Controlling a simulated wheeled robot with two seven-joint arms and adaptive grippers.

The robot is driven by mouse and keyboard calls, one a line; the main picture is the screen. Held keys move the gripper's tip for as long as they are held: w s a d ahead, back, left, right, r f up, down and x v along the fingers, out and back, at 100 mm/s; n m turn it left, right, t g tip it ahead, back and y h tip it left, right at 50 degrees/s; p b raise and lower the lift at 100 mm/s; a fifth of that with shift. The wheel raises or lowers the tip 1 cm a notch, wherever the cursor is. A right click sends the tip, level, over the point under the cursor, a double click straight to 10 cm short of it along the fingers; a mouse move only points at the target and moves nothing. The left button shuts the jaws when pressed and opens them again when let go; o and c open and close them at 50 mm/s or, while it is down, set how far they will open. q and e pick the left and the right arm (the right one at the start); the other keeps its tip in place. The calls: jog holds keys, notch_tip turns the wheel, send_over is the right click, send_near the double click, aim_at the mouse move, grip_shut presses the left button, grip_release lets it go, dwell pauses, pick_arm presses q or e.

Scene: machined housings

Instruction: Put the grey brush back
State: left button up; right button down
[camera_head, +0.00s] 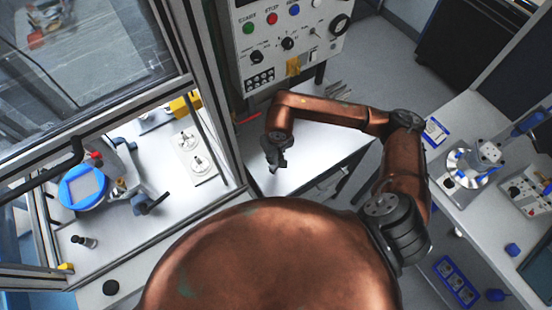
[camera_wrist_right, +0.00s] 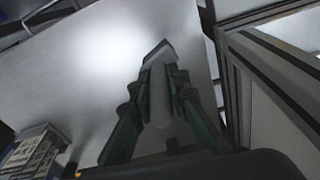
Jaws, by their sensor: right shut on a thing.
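My right gripper (camera_head: 275,157) is shut on the grey brush, above the white table in the head view. In the right wrist view, the grey brush (camera_wrist_right: 160,105) lies lengthwise between the two dark green fingers of the gripper (camera_wrist_right: 159,71). Its slanted end sticks out past the fingertips over the pale table top. In the head view only a small grey end of the brush (camera_head: 274,170) shows below the gripper. I cannot tell if it touches the table. My left gripper is not in view.
The white table (camera_head: 318,143) is mostly bare around the gripper. A machine enclosure frame (camera_head: 221,110) stands to its left, and a control panel (camera_head: 290,40) behind it. A bench (camera_head: 470,205) with blue and grey parts stands at the right.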

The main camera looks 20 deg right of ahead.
aim_at(276, 161)
jog(key=shift+w+d+f, duration=0.2)
jog(key=shift+f, duration=0.1)
notch_tip(276, 161, down, 3)
jog(key=shift+d+r+p, duration=0.1)
jog(key=shift+d+p, duration=0.05)
jog(key=shift+p, duration=0.85)
jog(key=shift+w+f, duration=0.1)
jog(key=shift+f, duration=0.3)
jog(key=c, duration=2.3)
grip_release()
jog(key=shift+f, duration=0.1)
jog(key=o, duration=0.5)
jog(key=shift+c, duration=0.2)
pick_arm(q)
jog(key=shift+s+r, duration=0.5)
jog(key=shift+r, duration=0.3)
